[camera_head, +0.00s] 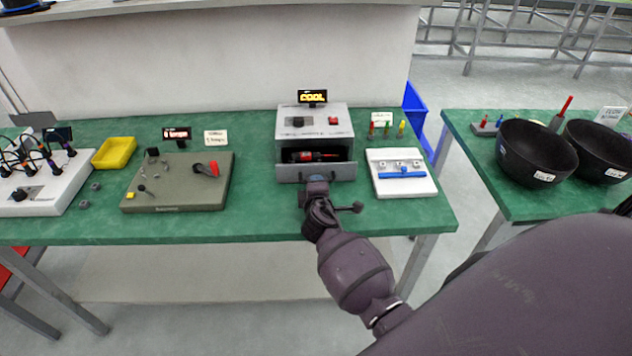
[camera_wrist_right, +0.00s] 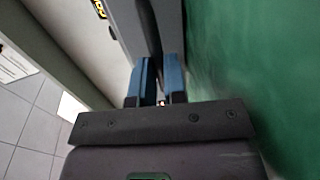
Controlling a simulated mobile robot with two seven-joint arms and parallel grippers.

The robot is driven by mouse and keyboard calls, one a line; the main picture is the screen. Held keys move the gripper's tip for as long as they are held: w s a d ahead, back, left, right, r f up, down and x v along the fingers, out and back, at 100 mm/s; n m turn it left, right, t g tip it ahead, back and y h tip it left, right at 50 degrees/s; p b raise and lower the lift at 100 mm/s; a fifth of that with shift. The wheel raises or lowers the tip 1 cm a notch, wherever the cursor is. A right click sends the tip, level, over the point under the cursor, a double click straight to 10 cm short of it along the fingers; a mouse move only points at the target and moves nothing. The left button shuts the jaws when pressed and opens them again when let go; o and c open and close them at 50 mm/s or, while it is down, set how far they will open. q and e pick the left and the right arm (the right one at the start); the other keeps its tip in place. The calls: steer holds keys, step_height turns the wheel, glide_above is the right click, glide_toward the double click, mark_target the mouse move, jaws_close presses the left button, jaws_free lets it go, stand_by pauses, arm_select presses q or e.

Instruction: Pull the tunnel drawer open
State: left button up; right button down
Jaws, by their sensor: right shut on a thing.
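The tunnel drawer (camera_head: 342,172) is the grey front at the bottom of a light grey box (camera_head: 338,118) on the green table. It stands partly out, with a dark gap above its front. A red and black thing (camera_head: 312,157) shows inside. My right gripper (camera_head: 317,184) is at the middle of the drawer front, shut on its handle, which the fingers hide. In the right wrist view, the blue fingers (camera_wrist_right: 158,80) reach up to the grey drawer edge (camera_wrist_right: 138,28). My left gripper is not in view.
A sign reading COOL (camera_head: 312,97) stands on the box. A white tray with a blue bar (camera_head: 402,174) sits close to its right. A grey-brown board (camera_head: 178,195) lies to the left, with bare green table between. Black bowls (camera_head: 536,150) stand on another table.

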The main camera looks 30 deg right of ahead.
steer(key=v, duration=0.3)
steer(key=f+v, duration=0.1)
steer(key=v, duration=0.3)
steer(key=shift+s+a+f, duration=0.15)
steer(key=shift+f, duration=0.15)
steer(key=c, duration=1.2)
jaws_free()
steer(key=shift+o, duration=0.2)
steer(key=v, duration=1)
steer(key=shift+s+a, duration=0.25)
steer(key=shift+s, duration=0.05)
steer(key=shift+r, duration=0.15)
